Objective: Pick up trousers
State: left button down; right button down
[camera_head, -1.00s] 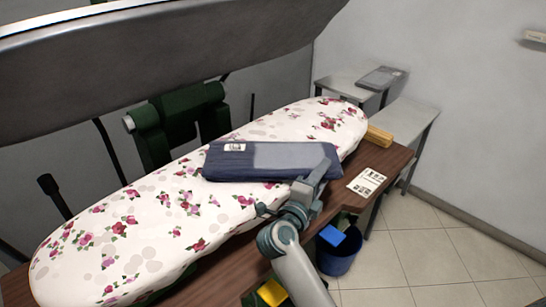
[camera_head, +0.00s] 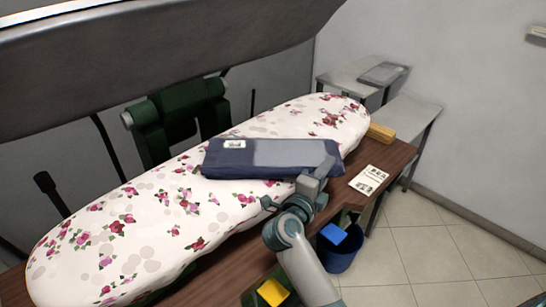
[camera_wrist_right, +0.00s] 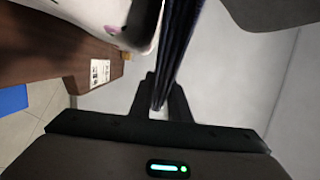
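The trousers (camera_head: 225,163) are a folded dark blue bundle with a white label, lying across the flowered ironing board in the head view. My right gripper (camera_head: 322,172) is at their front right edge. In the right wrist view the trousers (camera_wrist_right: 178,45) show edge-on as a thin dark blue strip between the two fingers of my right gripper (camera_wrist_right: 160,95). The fingers are close together on both sides of the cloth, shut on it. Whether the whole bundle is clear of the board is hard to tell. My left gripper is not in view.
The ironing board (camera_head: 150,225) stands over a brown wooden table (camera_head: 395,160) with a printed card (camera_head: 368,180) and a yellow block (camera_head: 381,132). A blue bucket (camera_head: 340,258) is on the floor below. A large grey press lid (camera_head: 150,65) hangs above the board.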

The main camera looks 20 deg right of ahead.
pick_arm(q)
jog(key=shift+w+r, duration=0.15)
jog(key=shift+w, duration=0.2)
pick_arm(e)
jog(key=shift+r, duration=0.15)
